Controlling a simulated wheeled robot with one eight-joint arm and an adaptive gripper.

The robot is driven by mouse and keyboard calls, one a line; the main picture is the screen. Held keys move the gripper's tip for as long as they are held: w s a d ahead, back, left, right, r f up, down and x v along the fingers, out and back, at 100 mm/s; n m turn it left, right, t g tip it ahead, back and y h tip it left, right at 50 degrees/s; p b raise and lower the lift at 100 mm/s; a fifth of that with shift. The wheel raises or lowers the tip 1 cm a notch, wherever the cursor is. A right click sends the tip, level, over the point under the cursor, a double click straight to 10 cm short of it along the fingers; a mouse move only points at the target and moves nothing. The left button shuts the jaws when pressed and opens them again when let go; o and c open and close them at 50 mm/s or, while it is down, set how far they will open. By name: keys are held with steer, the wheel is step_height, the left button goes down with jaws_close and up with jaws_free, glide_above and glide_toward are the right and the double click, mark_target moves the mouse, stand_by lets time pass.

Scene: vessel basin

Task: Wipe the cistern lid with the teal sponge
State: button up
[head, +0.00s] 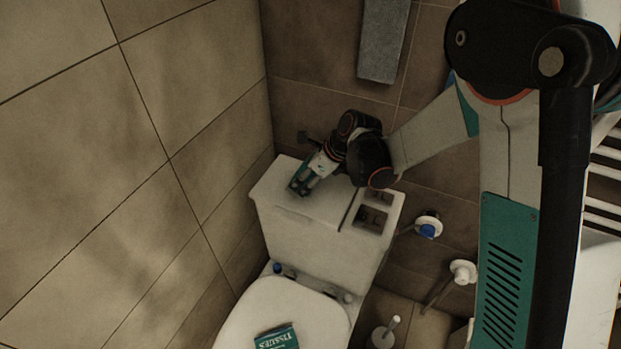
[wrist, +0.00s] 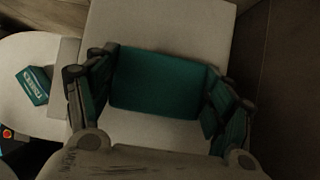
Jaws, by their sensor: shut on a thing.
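The white cistern lid (head: 318,212) tops the tank behind the toilet seat in the head view, and its pale surface fills the middle of the wrist view (wrist: 190,30). My gripper (head: 302,186) is over the left part of the lid, pointing down. In the wrist view its two fingers close on the short sides of the teal sponge (wrist: 163,78). The sponge lies close over the lid; I cannot tell for sure whether it touches. In the head view the sponge is mostly hidden by my fingers.
A teal tissue pack (head: 277,338) lies on the closed toilet seat lid (head: 262,315). A dark flush plate (head: 371,217) is at the cistern's right end. A grey towel (head: 383,40) hangs above. Tiled walls bound the left and back. A valve with a blue knob (head: 428,230) is at right.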

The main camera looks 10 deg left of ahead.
steer(key=shift+w+a+f, duration=0.1)
steer(key=shift+w+a, duration=0.15)
steer(key=shift+a, duration=0.6)
steer(key=shift+r, duration=0.25)
steer(key=shift+r+p, duration=1.9)
steer(key=shift+r, duration=0.85)
steer(key=shift+r+p, duration=0.95)
steer(key=shift+r, duration=0.6)
steer(key=shift+f, duration=0.1)
